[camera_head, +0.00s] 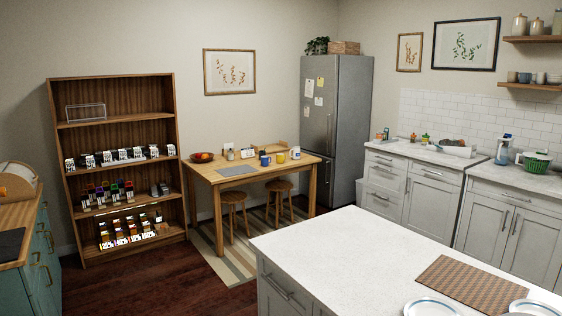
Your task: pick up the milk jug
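No thing in the head view can be made out for sure as the milk jug. A white and blue bottle-like container (504,149) stands upright on the right-hand wall counter; it is too small to tell whether it is the jug. Neither of my grippers shows in this view.
A white-topped island (350,250) with a brown woven mat (470,284) and plates fills the front right. A wooden table (205,178) with mugs and two stools stands ahead. A stocked wooden shelf (118,98) and grey fridge (345,130) line the walls. Dark floor at left is clear.

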